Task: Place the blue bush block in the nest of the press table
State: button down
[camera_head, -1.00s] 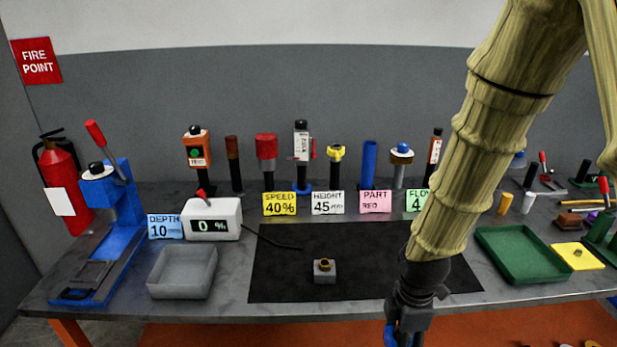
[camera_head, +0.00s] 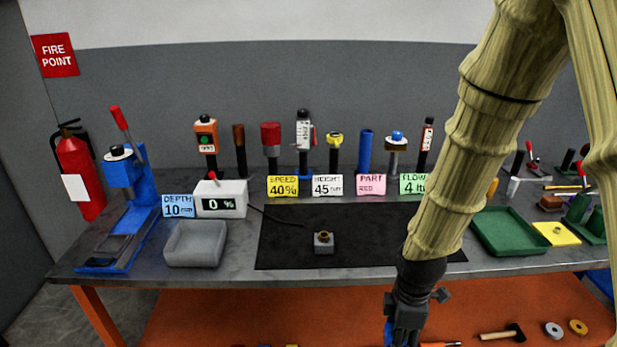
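The blue press (camera_head: 124,190) stands at the left end of the bench, with a red-tipped lever. Its base carries a dark grey plate (camera_head: 113,245); I cannot make out the nest in detail. A grey block with a brass bush (camera_head: 323,246) sits on the black mat, apart from my gripper. I cannot clearly identify a blue bush block. My gripper (camera_head: 402,332) points down at the bottom edge, in front of the bench, with its fingertips cut off. A blue patch shows on its left side; I cannot tell whether it is a held part.
A grey tray (camera_head: 196,244) lies beside the press, below a white display box (camera_head: 221,200). The black mat (camera_head: 285,240) is mostly bare. A green tray (camera_head: 509,234) and yellow plate (camera_head: 556,233) lie right. Several posts and cards line the back. An orange shelf (camera_head: 250,315) lies below.

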jog(key=shift+w+f+m, duration=0.15)
jog(key=shift+f+m, duration=0.1)
jog(key=shift+m, duration=0.45)
jog(key=w+a+f+m, duration=0.2)
jog(key=w+f+m, duration=0.5)
jog(key=f+m, duration=0.4)
jog(key=shift+w+m, duration=0.2)
jog(key=shift+m, duration=1.9)
